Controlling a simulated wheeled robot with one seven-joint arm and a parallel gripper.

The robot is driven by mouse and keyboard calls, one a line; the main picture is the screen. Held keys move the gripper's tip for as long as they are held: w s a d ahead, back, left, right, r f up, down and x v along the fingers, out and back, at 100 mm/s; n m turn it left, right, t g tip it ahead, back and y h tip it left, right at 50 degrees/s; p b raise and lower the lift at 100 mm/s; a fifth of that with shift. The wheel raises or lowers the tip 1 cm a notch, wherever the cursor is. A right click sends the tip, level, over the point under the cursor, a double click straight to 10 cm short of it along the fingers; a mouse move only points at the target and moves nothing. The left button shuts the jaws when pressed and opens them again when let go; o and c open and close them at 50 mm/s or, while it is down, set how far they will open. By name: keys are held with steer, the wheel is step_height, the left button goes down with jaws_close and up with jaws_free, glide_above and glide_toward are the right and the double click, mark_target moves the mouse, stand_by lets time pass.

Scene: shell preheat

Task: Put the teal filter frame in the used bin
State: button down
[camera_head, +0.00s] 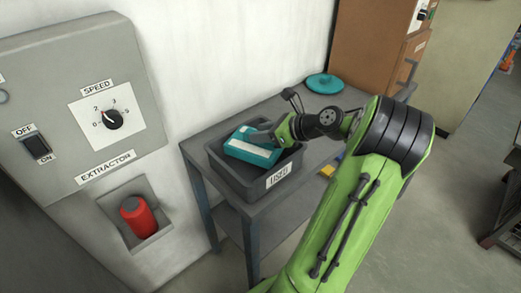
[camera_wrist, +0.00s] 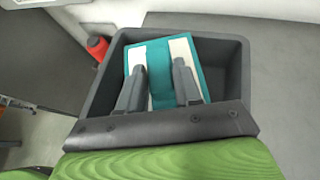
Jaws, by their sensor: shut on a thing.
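The teal filter frame (camera_head: 252,146), with pale panels, is at the used bin (camera_head: 275,179), a dark grey open box with a white label on its front. In the head view the frame lies tilted in the bin's mouth, near the rim. The wrist view shows the frame (camera_wrist: 163,58) within the outline of the bin walls (camera_wrist: 238,75). My gripper (camera_wrist: 160,75) is shut on the frame's teal middle bar, one finger on each side. Whether the frame touches the bin floor cannot be told. In the head view my gripper (camera_head: 262,138) reaches in from the right.
The bin stands on a grey table (camera_head: 325,108). A round teal object (camera_head: 325,83) lies at the table's back, and a small yellow block (camera_head: 328,170) near its front edge. A wall panel (camera_head: 75,100) with a dial and switch is left, above a red cylinder (camera_head: 138,217).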

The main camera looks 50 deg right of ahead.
mark_target(265, 145)
step_height(265, 145, down, 4)
steer(key=shift+r+b, duration=0.25)
steer(key=shift+b, duration=0.5)
steer(key=shift+r, duration=0.15)
steer(key=shift+f+p, duration=0.4)
steer(key=shift+f, duration=0.15)
steer(key=c, duration=0.8)
jaws_free()
